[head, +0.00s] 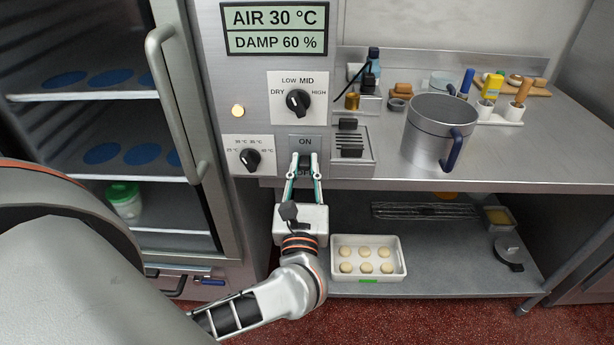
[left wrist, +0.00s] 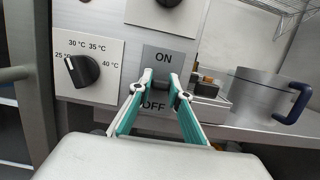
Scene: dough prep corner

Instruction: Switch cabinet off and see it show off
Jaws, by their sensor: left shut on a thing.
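The control panel of the cabinet (head: 222,70) carries a display (head: 275,28) that reads AIR 30 °C and DAMP 60 % in dark text on pale green. My left gripper (head: 304,160) is shut on the dark switch lever between the two words. Its fingers, also in the left wrist view (left wrist: 161,82), partly hide the lever and OFF. My right gripper is out of view.
A humidity dial (head: 298,102) and a temperature dial (head: 250,159) sit close to the switch. A steel pot (head: 434,140) stands on the counter at right. A white tray of dough balls (head: 368,277) lies on the lower shelf. The cabinet's door handle (head: 178,100) stands out at left.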

